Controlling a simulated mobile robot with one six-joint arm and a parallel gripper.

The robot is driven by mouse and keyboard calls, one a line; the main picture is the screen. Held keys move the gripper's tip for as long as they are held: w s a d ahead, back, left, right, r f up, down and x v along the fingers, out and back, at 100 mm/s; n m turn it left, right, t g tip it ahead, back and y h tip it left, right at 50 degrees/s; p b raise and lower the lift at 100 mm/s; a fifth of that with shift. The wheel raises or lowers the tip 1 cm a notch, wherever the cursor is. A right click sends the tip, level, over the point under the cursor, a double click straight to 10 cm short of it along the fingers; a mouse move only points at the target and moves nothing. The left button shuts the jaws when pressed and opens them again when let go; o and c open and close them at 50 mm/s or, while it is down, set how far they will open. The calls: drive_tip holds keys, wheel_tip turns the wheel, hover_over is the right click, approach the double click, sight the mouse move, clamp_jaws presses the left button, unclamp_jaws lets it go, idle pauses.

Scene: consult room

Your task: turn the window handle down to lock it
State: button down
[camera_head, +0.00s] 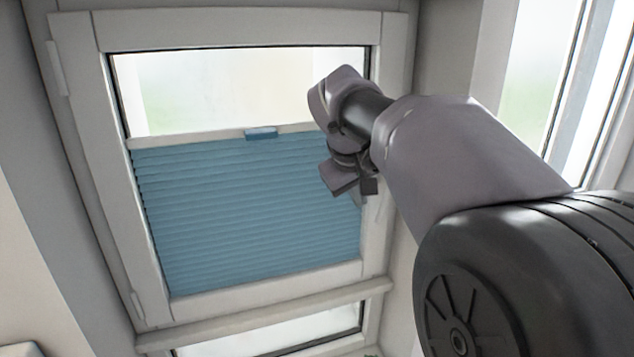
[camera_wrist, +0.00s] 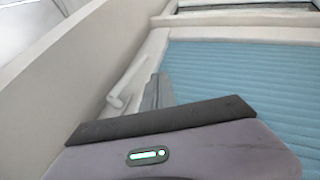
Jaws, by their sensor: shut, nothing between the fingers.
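The window (camera_head: 85,110) has a white frame and a blue pleated blind over its lower part. In the wrist view, the white window handle (camera_wrist: 124,92) sits on the frame beside the blind, its lever running along the frame. In the head view my gripper hides the handle or leaves too little of it to make out. My gripper (camera_head: 357,188) is in front of the window's right frame side. Its grey fingers (camera_wrist: 156,92) are shut and empty, just right of the handle in the wrist view. I cannot tell whether they touch it.
The blue blind (camera_head: 250,210) has a small blue pull tab (camera_head: 261,134) on its top rail. A pale ledge (camera_head: 270,313) runs below the window. A wall (camera_wrist: 60,90) stands close to the left of the handle in the wrist view. Another window (camera_head: 540,75) is at the right.

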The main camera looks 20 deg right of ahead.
sight(380, 212)
drive_tip(key=w+d+f, duration=0.1)
drive_tip(key=d+f, duration=0.2)
drive_tip(key=w+d+f, duration=0.1)
drive_tip(key=d, duration=0.1)
drive_tip(key=shift+w+d+f+p, duration=0.1)
drive_tip(key=shift+w+f+p, duration=0.05)
drive_tip(key=shift+w+p, duration=0.2)
drive_tip(key=shift+d+f, duration=0.6)
drive_tip(key=shift+d, duration=0.25)
drive_tip(key=shift+a, duration=0.15)
